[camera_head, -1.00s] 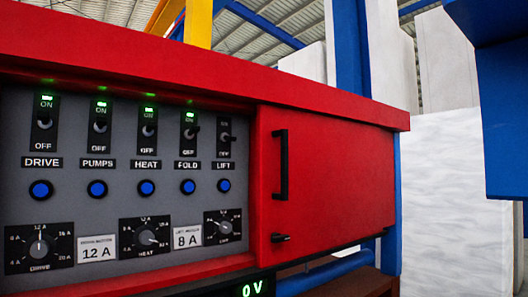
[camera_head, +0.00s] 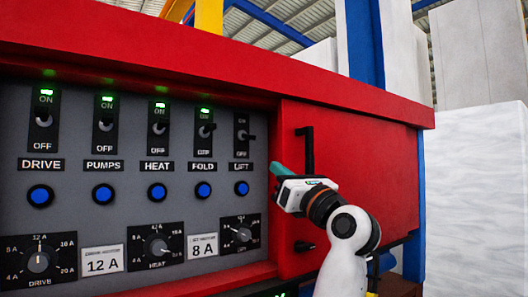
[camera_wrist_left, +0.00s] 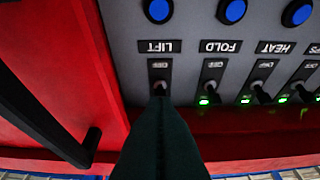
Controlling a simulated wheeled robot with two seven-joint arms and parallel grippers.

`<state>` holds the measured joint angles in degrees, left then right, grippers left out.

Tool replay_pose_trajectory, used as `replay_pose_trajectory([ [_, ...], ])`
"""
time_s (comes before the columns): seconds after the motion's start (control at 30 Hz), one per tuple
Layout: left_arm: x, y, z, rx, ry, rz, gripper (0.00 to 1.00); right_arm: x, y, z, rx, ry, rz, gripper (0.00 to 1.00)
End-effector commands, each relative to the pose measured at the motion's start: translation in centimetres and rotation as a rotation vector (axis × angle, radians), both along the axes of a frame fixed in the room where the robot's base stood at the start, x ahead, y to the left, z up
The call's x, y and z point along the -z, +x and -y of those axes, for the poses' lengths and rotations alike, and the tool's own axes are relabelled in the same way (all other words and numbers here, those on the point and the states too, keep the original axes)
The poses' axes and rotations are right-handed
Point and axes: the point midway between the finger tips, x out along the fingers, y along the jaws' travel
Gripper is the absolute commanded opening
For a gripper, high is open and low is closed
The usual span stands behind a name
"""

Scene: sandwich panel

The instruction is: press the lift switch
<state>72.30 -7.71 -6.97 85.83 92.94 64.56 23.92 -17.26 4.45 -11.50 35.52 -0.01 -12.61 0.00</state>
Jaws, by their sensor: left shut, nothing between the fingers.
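The lift switch (camera_head: 242,135) is a small black toggle at the right end of the row on the grey panel, above the LIFT label (camera_head: 241,167) and its blue button. No green light shows above it, while the other switches have lit green lamps. My left gripper (camera_head: 277,169) is shut and empty, its teal fingertips to the lower right of the switch in the head view. In the left wrist view the shut fingers (camera_wrist_left: 160,135) point at the lift switch (camera_wrist_left: 160,86) and overlap its lower part. I cannot tell whether they touch it. My right gripper is not in view.
The red cabinet door (camera_head: 350,180) with its black handle (camera_head: 308,150) stands right beside my gripper. The red top ledge (camera_head: 200,65) juts out above the switches. The FOLD switch (camera_head: 206,129) is the close neighbour. Dials and blue buttons lie below.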

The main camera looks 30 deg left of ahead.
Motion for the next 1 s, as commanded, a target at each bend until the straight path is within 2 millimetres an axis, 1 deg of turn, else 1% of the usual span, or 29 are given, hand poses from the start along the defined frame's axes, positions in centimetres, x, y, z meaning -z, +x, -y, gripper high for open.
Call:
replay_pose_trajectory([
  [0.07, -0.2, -0.2, 0.0, 0.007, -0.016, 0.008, 0.00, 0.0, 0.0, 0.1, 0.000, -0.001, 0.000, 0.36],
  [0.37, -0.3, -0.1, -0.1, 0.006, -0.017, 0.007, 0.00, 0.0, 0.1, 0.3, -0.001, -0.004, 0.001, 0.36],
  [0.47, -0.6, 0.0, -0.5, 0.003, -0.016, 0.006, 0.00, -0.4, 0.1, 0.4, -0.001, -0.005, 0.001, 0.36],
  [0.57, -1.3, 0.4, -1.4, 0.003, -0.014, 0.005, 0.00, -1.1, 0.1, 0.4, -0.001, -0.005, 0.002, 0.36],
  [0.8, -3.4, 1.9, -5.1, 0.000, -0.014, 0.005, 0.00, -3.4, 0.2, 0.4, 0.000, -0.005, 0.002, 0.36],
  [1.0, -4.5, 2.9, -7.5, 0.004, -0.013, 0.006, 0.00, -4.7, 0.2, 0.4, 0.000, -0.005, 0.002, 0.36],
])
